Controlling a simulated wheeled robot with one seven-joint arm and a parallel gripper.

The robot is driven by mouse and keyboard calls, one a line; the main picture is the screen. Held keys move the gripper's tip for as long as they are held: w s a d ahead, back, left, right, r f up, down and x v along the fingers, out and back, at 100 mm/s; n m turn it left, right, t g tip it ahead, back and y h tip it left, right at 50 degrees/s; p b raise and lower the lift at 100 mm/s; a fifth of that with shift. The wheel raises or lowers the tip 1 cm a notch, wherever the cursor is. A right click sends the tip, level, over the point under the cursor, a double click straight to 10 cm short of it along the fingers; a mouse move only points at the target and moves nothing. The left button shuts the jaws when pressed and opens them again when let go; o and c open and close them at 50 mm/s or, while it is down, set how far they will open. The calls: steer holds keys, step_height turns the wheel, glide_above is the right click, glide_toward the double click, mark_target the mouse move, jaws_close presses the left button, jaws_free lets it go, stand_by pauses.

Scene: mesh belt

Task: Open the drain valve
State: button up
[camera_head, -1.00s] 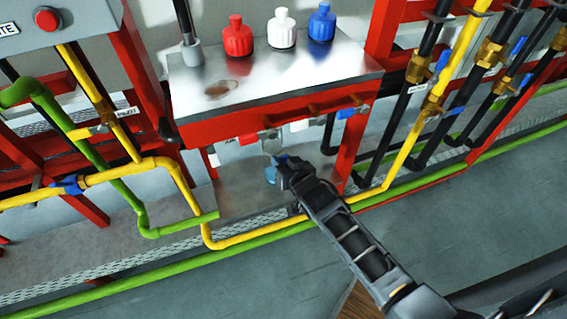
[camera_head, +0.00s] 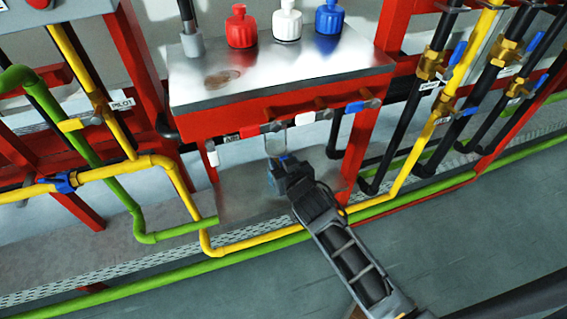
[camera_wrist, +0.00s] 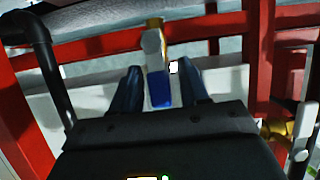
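A valve with a grey-white body (camera_wrist: 153,45), a brass part above it and a blue handle end (camera_wrist: 160,90) shows in the wrist view. My gripper (camera_wrist: 160,86) is open, with one dark finger on each side of the blue end and visible gaps. In the head view my gripper (camera_head: 278,167) is below the front edge of the red-framed metal bench, beside a grey hanging plate (camera_head: 275,143). My gripper hides part of what is behind it there. I cannot read a drain label.
The bench top (camera_head: 290,65) carries red, white and blue bottles. A blue-handled valve (camera_head: 362,106) and a white handle (camera_head: 305,118) are along its front. A black pipe (camera_head: 338,138) drops to the right. Yellow pipe (camera_head: 255,240) and green pipe run low in front.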

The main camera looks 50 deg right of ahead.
steer(key=shift+o, duration=0.2)
steer(key=v, duration=0.8)
stand_by(0.6)
steer(key=s+a+r+n+t+y, duration=0.2)
steer(key=s+a+r+n+y, duration=0.15)
steer(key=s+a, duration=0.9)
steer(key=s+a+r+n+t+y, duration=0.1)
steer(key=s+a+r+n+y, duration=0.2)
steer(key=s+r, duration=0.9)
steer(key=shift+s+a+r+t+y+p, duration=0.2)
steer(key=shift+r+t+y+p, duration=0.1)
steer(key=shift+r+y, duration=0.35)
